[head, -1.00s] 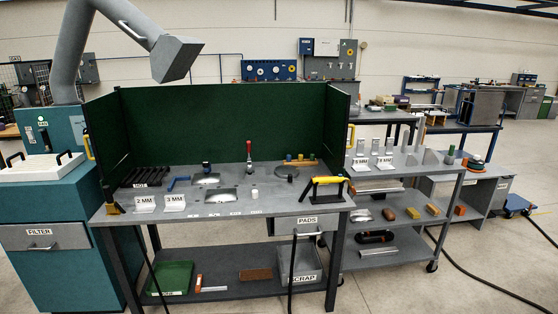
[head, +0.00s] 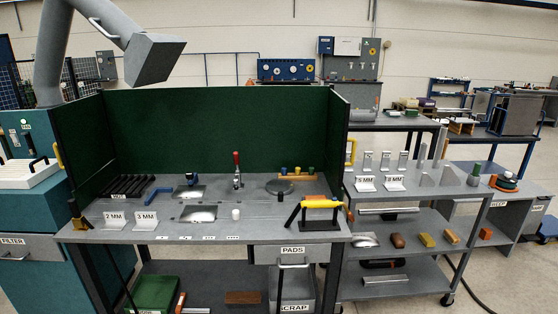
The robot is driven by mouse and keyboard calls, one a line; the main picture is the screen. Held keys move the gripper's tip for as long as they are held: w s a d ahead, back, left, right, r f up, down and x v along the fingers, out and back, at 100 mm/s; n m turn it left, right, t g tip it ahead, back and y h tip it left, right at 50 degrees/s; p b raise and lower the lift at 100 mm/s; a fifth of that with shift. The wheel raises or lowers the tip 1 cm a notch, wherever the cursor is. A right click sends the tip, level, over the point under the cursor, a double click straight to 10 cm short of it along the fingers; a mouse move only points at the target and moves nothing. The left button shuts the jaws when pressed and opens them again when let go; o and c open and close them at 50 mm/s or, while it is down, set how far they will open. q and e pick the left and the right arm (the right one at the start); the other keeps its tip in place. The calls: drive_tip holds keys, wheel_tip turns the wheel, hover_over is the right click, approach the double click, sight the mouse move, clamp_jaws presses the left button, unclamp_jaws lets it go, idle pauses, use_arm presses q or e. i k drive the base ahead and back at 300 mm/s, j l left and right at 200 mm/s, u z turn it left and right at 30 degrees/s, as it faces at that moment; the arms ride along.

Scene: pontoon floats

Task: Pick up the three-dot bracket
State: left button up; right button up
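Several small upright grey brackets stand in a row on the top of the right-hand cart (head: 425,181), behind the 6 MM and 8 MM cards. One bracket (head: 368,161) is at the left of the row, another bracket (head: 402,160) further right. Dots on them are too small to make out, so I cannot tell which has three. Dot-marked labels, one with what look like three dots (head: 208,238), run along the front edge of the welding bench (head: 265,230). Neither of my grippers is in view.
The bench carries 2 MM and 3 MM cards (head: 130,220), shiny plates (head: 197,214), a red-handled clamp (head: 237,170) and a yellow-handled tool (head: 320,203). A green screen (head: 220,130) encloses its back and sides. The cart's lower shelves hold blocks. Floor right of the cart has a cable.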

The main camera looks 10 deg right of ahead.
sight(386, 155)
drive_tip(key=i+l+u, duration=0.1)
drive_tip(key=l, duration=0.3)
drive_tip(key=i+l+u, duration=0.1)
drive_tip(key=i+l, duration=0.2)
drive_tip(key=l, duration=0.15)
drive_tip(key=i+l+u, duration=0.1)
drive_tip(key=l, duration=0.35)
drive_tip(key=i+l+u, duration=0.1)
drive_tip(key=l, duration=0.4)
drive_tip(key=i+l+u, duration=0.1)
drive_tip(key=i+l, duration=0.15)
drive_tip(key=l, duration=0.2)
drive_tip(key=i+l+u, duration=0.1)
drive_tip(key=l, duration=0.4)
drive_tip(key=i+l+u, duration=0.1)
drive_tip(key=l, duration=0.4)
